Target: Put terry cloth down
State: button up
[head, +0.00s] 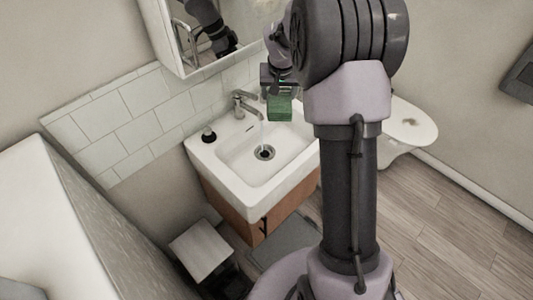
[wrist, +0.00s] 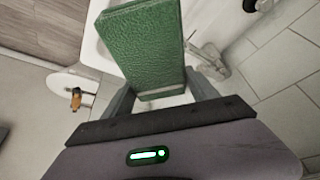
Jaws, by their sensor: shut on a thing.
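The terry cloth (head: 279,108) is a green, block-shaped folded piece. My gripper (head: 279,90) is shut on it and holds it up over the back right part of the sink (head: 231,168). In the wrist view the cloth (wrist: 148,45) fills the upper middle, between the fingers of my gripper (wrist: 160,100). The cloth hides part of the sink there. In the head view my arm covers the area to the right of the sink.
A faucet (head: 245,104) stands at the sink's back, with water seeming to run into the basin. A dark bottle (head: 208,134) stands on the left rim. A mirror cabinet (head: 200,35) hangs above. A toilet (head: 412,122) is at right, and a small bin (head: 201,250) stands below left.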

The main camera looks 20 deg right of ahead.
aim_at(276, 152)
jog(key=f+b, duration=0.5)
jog(key=f, duration=0.9)
jog(key=f+b, duration=0.5)
jog(key=f, duration=0.9)
jog(key=shift+s, duration=0.2)
jog(key=shift+r, duration=0.25)
jog(key=shift+f, duration=0.15)
jog(key=o, duration=1)
jog(key=shift+f, duration=0.1)
jog(key=o, duration=0.5)
jog(key=shift+r, duration=0.2)
